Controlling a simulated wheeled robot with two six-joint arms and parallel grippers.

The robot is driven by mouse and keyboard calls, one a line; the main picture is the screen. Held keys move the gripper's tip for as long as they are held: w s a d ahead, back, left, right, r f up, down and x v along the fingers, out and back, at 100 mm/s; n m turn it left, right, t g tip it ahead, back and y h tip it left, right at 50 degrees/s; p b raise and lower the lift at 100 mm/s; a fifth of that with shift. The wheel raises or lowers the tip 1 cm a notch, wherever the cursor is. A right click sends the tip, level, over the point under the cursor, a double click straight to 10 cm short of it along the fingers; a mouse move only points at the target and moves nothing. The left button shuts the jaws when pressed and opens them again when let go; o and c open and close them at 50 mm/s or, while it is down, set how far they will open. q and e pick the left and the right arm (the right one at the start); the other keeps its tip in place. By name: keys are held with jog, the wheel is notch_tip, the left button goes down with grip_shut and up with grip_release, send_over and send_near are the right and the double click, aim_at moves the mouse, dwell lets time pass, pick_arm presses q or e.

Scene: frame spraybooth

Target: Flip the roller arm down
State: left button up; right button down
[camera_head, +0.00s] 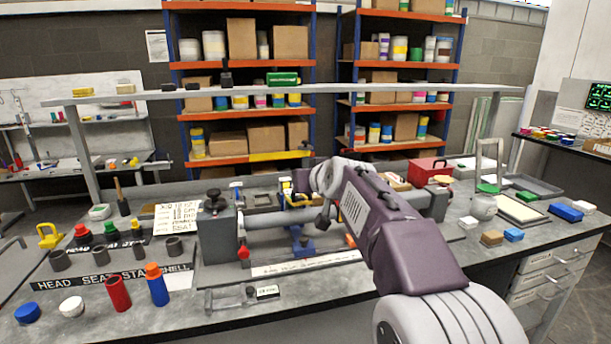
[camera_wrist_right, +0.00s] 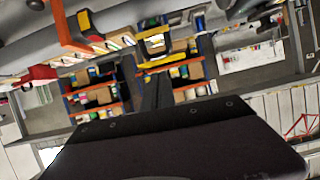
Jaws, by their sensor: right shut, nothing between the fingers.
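The bench fixture has a grey block (camera_head: 217,232) at its left end and a long bed with a white label strip (camera_head: 305,264). A small blue part (camera_head: 302,240) stands in its middle, and a yellow-edged part (camera_head: 298,199) sits behind. I cannot tell which part is the roller arm; my right arm hides some of the fixture. My right gripper (camera_head: 323,218) is above the fixture's middle, just right of the yellow-edged part. Its fingers (camera_wrist_right: 157,92) are shut and empty in the wrist view. That view also shows an orange bar (camera_wrist_right: 72,28) at upper left. My left gripper is out of view.
A red box (camera_head: 428,171) stands behind right. Small blue and brown blocks lie on the right. Shelves (camera_head: 240,65) rise behind, and a grey rail (camera_head: 290,90) crosses above the bench.

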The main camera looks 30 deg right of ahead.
jog(key=r+v, duration=0.1)
jog(key=v, duration=0.6)
jog(key=shift+w, duration=0.2)
